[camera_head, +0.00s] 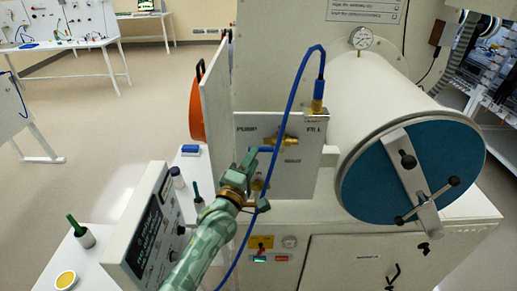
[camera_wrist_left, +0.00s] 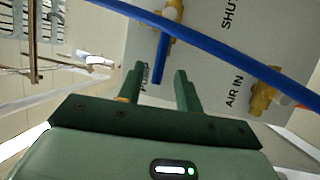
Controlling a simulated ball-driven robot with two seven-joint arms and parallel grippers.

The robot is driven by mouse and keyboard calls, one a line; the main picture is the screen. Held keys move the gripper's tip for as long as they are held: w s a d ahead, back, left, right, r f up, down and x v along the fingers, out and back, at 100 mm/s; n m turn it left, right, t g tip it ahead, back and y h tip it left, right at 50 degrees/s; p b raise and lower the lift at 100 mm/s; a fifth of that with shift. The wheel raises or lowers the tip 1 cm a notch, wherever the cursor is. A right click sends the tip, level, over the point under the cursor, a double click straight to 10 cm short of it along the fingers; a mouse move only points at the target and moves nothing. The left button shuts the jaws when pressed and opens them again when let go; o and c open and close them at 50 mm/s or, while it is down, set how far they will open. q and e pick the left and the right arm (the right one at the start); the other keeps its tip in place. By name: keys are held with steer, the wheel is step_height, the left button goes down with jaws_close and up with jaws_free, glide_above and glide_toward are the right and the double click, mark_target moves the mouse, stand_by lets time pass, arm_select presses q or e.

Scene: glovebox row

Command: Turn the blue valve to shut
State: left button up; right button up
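The blue valve has a brass body (camera_head: 285,140) on the grey panel (camera_head: 305,180) beside the glovebox. Its blue lever handle (camera_head: 263,149) points left in the head view. In the left wrist view the blue handle (camera_wrist_left: 162,62) hangs from the brass body at the top edge. My left gripper (camera_head: 251,163) is close to the handle's free end. In the left wrist view its two green fingers (camera_wrist_left: 159,72) are apart, with the handle's end appearing between them. I cannot tell whether they touch it. My right gripper is not in view.
A blue hose (camera_head: 296,95) runs from a brass fitting (camera_head: 317,105) and hangs down past my left gripper. In the left wrist view the hose (camera_wrist_left: 225,50) crosses the picture. A round blue-green door (camera_head: 375,175) stands to the right, a tilted control box (camera_head: 150,225) to the left.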

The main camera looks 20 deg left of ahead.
mark_target(266, 149)
arm_select(q)
steer(key=shift+x, duration=2.4)
jaws_close()
steer(key=shift+a, duration=0.1)
